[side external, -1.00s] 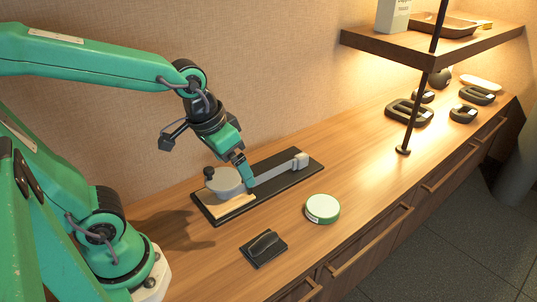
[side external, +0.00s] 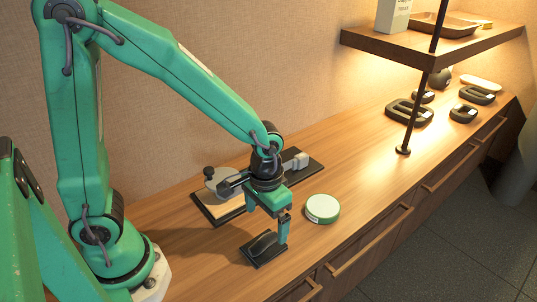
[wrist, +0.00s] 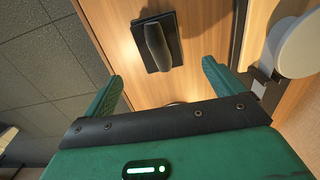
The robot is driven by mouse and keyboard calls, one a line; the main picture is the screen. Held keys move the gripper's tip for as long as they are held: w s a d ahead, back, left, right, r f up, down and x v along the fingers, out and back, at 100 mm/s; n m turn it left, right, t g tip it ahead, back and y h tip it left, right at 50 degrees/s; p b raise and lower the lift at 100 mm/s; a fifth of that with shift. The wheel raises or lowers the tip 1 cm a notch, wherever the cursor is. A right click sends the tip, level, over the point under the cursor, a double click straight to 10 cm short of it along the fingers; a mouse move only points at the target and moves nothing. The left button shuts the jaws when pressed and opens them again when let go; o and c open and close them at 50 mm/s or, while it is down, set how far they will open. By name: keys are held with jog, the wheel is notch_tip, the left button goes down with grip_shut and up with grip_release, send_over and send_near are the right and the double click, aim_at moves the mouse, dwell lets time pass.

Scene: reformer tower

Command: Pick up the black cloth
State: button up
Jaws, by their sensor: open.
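The black cloth (side external: 264,247) lies on the wooden counter near its front edge; it looks like a dark rolled or folded piece on a flat black square. It also shows in the wrist view (wrist: 157,46), at the top middle, ahead of and between the two green fingers. My gripper (side external: 270,222) points down, open and empty, just above and slightly behind the cloth in the side view. In the wrist view the fingers (wrist: 160,78) are wide apart, with the cloth just beyond their tips. Contact is not visible.
A black board (side external: 230,212) with a grey round piece and a white-ended arm lies behind my gripper. A round green-and-white tin (side external: 322,208) stands to the right of the cloth. A post (side external: 410,120) and shelf (side external: 440,48) stand farther right, with several dark objects beneath.

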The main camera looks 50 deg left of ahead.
aim_at(265, 238)
jog(key=shift+f, duration=0.1)
jog(key=shift+f, duration=1.2)
jog(key=shift+s+f, duration=0.1)
jog(key=shift+f, duration=2.5)
jog(key=shift+c, duration=0.4)
jog(key=c, duration=1)
